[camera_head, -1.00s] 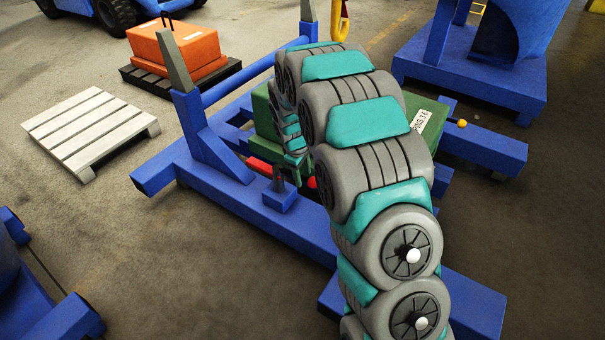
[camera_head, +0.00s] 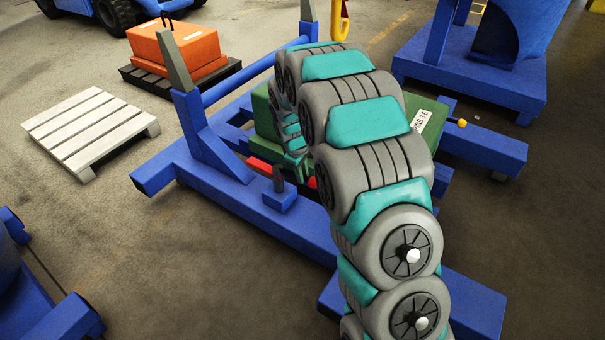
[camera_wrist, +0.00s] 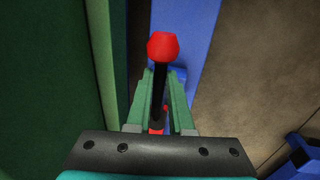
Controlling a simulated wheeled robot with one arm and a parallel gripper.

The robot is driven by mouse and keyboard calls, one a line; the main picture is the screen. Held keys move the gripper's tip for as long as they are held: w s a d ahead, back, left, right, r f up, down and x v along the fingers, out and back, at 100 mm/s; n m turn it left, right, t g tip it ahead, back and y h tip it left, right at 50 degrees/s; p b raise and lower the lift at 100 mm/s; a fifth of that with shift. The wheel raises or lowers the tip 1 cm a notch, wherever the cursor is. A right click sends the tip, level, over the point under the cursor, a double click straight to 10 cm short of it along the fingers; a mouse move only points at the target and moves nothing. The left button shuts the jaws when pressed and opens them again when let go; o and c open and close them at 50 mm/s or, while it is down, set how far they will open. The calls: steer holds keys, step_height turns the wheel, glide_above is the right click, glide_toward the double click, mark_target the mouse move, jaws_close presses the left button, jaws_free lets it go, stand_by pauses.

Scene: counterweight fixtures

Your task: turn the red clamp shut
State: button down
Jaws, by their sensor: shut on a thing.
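The red clamp shows in the wrist view as a black lever (camera_wrist: 158,93) with a red knob (camera_wrist: 163,46) on its end and a small red part at its base. My gripper (camera_wrist: 161,104) has its two green fingers on either side of the black lever, shut on it below the knob. In the head view, a red part of the clamp (camera_head: 259,166) shows at the side of the green counterweight block (camera_head: 262,120). My own arm hides most of the block, and my gripper is small and partly hidden there.
A blue frame (camera_head: 230,208) with uprights and a rail surrounds the block. A short blue post (camera_head: 280,197) stands near the clamp. An orange block (camera_head: 176,50) on a dark pallet and a white pallet (camera_head: 88,128) are at the left.

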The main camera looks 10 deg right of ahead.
steer(key=shift+s+a, duration=0.1)
stand_by(0.8)
steer(key=w+a+m+g+b, duration=0.1)
steer(key=a+m+g+b, duration=0.2)
steer(key=a+m, duration=1)
steer(key=shift+a+m+b, duration=0.35)
steer(key=shift+m+b, duration=0.25)
steer(key=shift+m, duration=2)
steer(key=c, duration=0.8)
jaws_free()
